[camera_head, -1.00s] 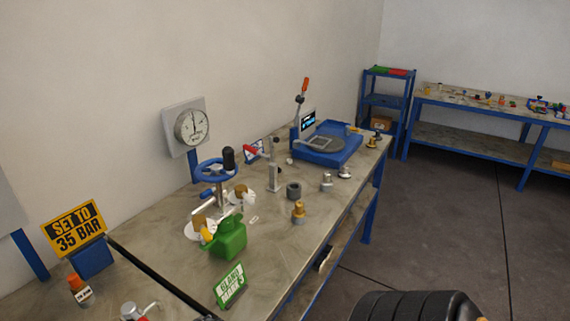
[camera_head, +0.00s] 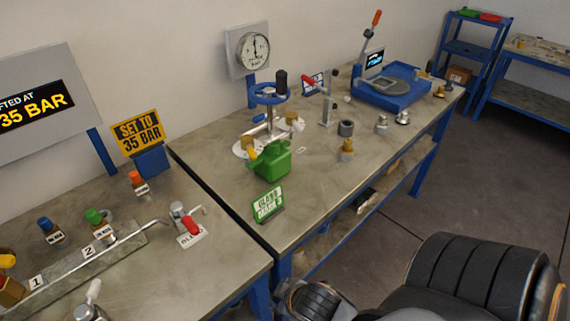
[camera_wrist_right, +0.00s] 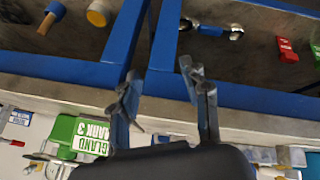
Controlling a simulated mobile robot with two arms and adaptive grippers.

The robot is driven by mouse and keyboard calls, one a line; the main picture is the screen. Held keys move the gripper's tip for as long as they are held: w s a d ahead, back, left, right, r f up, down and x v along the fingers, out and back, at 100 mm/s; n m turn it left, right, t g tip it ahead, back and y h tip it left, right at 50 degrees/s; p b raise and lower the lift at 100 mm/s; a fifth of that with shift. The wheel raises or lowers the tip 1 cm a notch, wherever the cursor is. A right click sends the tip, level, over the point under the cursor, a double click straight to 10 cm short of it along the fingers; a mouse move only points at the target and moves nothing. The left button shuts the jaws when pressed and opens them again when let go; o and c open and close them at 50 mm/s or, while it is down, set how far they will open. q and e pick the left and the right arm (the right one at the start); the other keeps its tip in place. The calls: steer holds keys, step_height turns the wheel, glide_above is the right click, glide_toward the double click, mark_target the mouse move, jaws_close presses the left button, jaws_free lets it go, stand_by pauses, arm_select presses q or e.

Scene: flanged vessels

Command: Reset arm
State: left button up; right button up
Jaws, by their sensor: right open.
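My right arm (camera_head: 470,275) shows as dark rounded links at the lower right of the head view, in front of the bench. In the right wrist view my right gripper (camera_wrist_right: 165,100) is open, with its two fingers spread and nothing between them. The fingers appear in front of the blue bench frame (camera_wrist_right: 60,68). The green gland sign (camera_wrist_right: 88,136) is to the left of the fingers in that view. I cannot tell how far the fingers are from the bench. My left gripper is not in view.
A nearer bench carries a red-handled valve (camera_head: 190,226) and a metal rail (camera_head: 85,267). Grey floor (camera_head: 410,205) is clear at right.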

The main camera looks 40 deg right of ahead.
steer(key=shift+s+a+f, duration=0.1)
steer(key=shift+s+f, duration=0.2)
steer(key=shift+f, duration=0.05)
steer(key=shift+f, duration=0.1)
steer(key=s+f+m+g, duration=0.15)
steer(key=s+f, duration=0.25)
steer(key=f, duration=0.8)
steer(key=s+f+g, duration=0.2)
steer(key=s+f, duration=0.1)
steer(key=f, duration=0.9)
steer(key=s+f+g, duration=0.1)
steer(key=s+f, duration=0.5)
steer(key=s, duration=0.2)
steer(key=s+f+g+y, duration=0.1)
steer(key=s+f, duration=0.5)
steer(key=s, duration=0.3)
steer(key=shift+a+f+m, duration=0.3)
steer(key=shift+a+m, duration=0.1)
steer(key=shift+m, duration=0.05)
stand_by(2.3)
